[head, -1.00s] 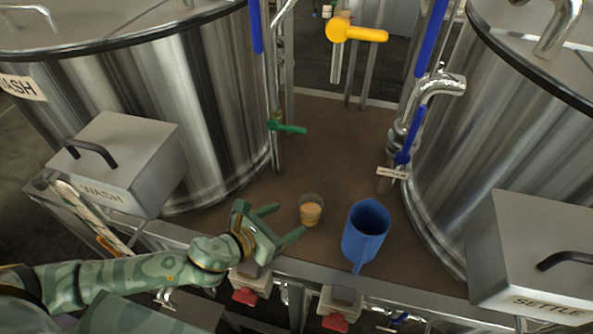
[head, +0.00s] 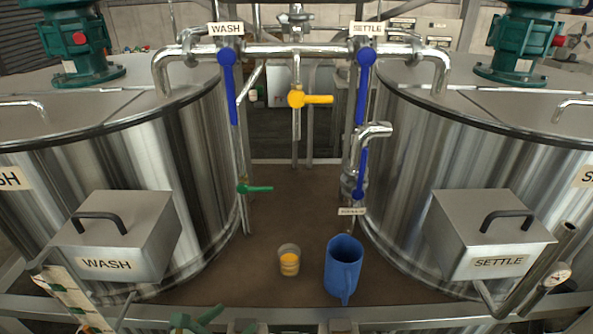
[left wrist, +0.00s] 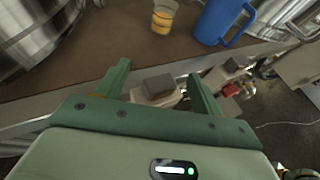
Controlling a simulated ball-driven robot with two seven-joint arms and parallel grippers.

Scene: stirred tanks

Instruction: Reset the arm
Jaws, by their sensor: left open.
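My left gripper (left wrist: 158,78) is open and empty in the left wrist view, with its two green fingers well apart. In the head view only a small part of my left gripper (head: 197,320) shows at the bottom edge. It is apart from a clear cup (head: 289,261) holding something orange-yellow and from a blue jug (head: 343,268) to the cup's right. Both stand upright on the brown surface. The cup (left wrist: 163,17) and jug (left wrist: 218,20) also show at the top of the left wrist view. My right gripper is not in view.
A steel WASH tank (head: 130,165) stands left and a SETTLE tank (head: 450,155) right, each with a grey box in front. Pipes with blue, yellow (head: 310,99) and green (head: 255,188) valve handles rise between them. The brown surface (head: 290,205) behind the cup is clear.

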